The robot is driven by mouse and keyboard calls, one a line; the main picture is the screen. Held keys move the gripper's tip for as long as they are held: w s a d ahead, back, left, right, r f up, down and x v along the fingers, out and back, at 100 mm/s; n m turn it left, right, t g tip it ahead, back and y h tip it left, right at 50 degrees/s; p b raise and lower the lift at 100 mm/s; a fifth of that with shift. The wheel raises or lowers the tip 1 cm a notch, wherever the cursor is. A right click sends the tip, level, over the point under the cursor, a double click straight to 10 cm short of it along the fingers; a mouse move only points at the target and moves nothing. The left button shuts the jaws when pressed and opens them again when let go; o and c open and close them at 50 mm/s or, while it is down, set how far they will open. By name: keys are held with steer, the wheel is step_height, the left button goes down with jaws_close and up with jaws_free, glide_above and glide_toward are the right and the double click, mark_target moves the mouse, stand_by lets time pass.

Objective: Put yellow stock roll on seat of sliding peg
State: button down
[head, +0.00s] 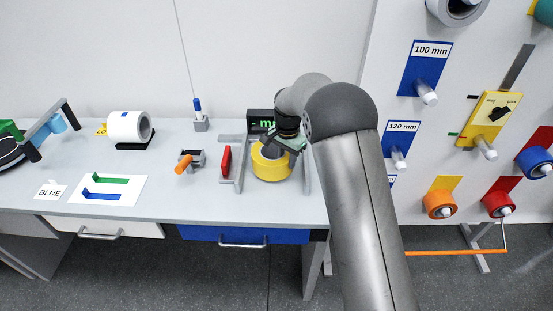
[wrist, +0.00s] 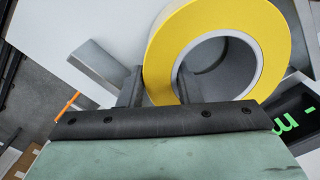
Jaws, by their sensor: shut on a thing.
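The yellow stock roll (head: 271,166) is at the grey frame on the bench, its bore facing up. In the wrist view the roll (wrist: 271,45) shows a pale inner core. My gripper (head: 287,146) is shut on the roll's wall. In the wrist view one finger of my gripper (wrist: 158,88) is inside the bore and the other outside. I cannot tell whether the roll still touches the frame. A yellow plate with a dark knob mark and a pale peg (head: 485,148), apparently the sliding peg, is on the right wall panel. That peg is empty, far from my gripper.
The grey frame (head: 240,165) and a display (head: 258,121) with green characters surround the roll. A red block (head: 226,162) and an orange-handled clamp (head: 187,161) stand left. Wall pegs under blue labels (head: 425,70) are empty. Orange (head: 437,205), red (head: 496,203) and blue (head: 534,163) rolls hang right.

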steer(key=shift+r+p, duration=1.15)
steer(key=shift+r, duration=1.2)
steer(key=c, duration=1.9)
jaws_free()
jaws_close()
